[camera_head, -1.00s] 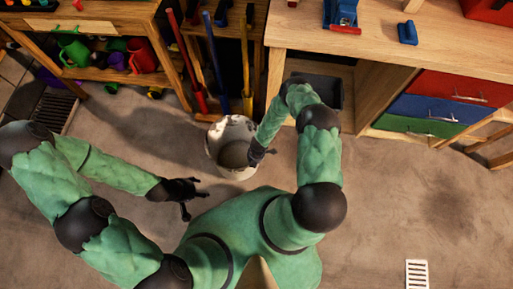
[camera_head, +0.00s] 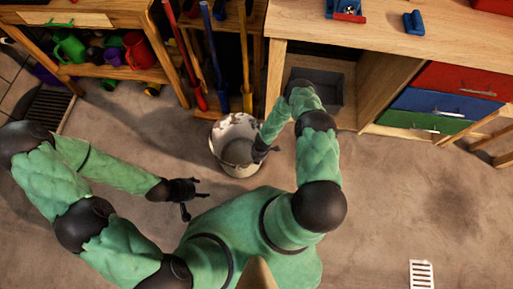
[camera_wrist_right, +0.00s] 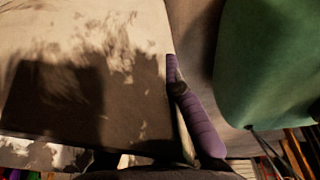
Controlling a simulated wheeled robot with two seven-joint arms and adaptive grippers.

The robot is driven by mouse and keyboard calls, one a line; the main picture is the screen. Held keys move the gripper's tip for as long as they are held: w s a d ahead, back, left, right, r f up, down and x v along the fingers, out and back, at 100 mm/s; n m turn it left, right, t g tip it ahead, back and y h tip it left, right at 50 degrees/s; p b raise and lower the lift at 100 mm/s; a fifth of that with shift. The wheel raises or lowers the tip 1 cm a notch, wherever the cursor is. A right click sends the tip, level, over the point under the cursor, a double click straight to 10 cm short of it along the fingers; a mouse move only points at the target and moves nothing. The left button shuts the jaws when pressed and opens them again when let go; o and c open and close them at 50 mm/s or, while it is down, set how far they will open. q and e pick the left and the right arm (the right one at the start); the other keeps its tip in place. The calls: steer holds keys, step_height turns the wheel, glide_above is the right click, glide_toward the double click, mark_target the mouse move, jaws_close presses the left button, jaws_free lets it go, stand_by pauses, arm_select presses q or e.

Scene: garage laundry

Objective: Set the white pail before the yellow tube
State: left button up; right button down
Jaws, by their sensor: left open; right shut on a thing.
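The white pail (camera_head: 222,158), with dark patches and a shaded inside, is upright at the middle of the head view. My right gripper (camera_head: 264,149) is at its right side, shut on its rim or wall. The right wrist view shows the pale pail wall (camera_wrist_right: 120,70) close up, against a purple-padded finger of that gripper (camera_wrist_right: 178,100). I cannot tell whether the pail touches the floor. The yellow tube (camera_head: 245,60) leans upright at the shelf, beyond the pail. My left gripper (camera_head: 190,197) is open and empty, left of and nearer than the pail.
A blue tube (camera_head: 214,60) and a red tube (camera_head: 184,55) stand left of the yellow one. A wooden workbench (camera_head: 330,42) with coloured drawers is at right. A dark bin (camera_head: 318,88) sits under it. A floor grate (camera_head: 48,112) lies at left. Floor at right is open.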

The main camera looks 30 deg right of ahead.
steer(key=shift+f, duration=0.1)
steer(key=c, duration=1.4)
jaws_free()
steer(key=r+p, duration=0.1)
steer(key=r, duration=0.2)
steer(key=d+r+p, duration=0.1)
steer(key=r+p, duration=0.1)
steer(key=r, duration=0.2)
steer(key=r+p, duration=0.2)
steer(key=r, duration=0.2)
steer(key=shift+s+d+r, duration=0.1)
steer(key=shift+d, duration=0.15)
steer(key=shift+s+a+r+m+y, duration=0.4)
steer(key=shift+s+a+r+m, duration=1.45)
steer(key=shift+r+m, duration=2.05)
steer(key=shift+s+a+r+m+y, duration=0.4)
steer(key=shift+s+a+r+m, duration=1.45)
steer(key=shift+r+m, duration=2.1)
steer(key=shift+s+a+r+m+y, duration=0.4)
steer(key=shift+s+a+r+m, duration=1.45)
steer(key=shift+r+m, duration=2.05)
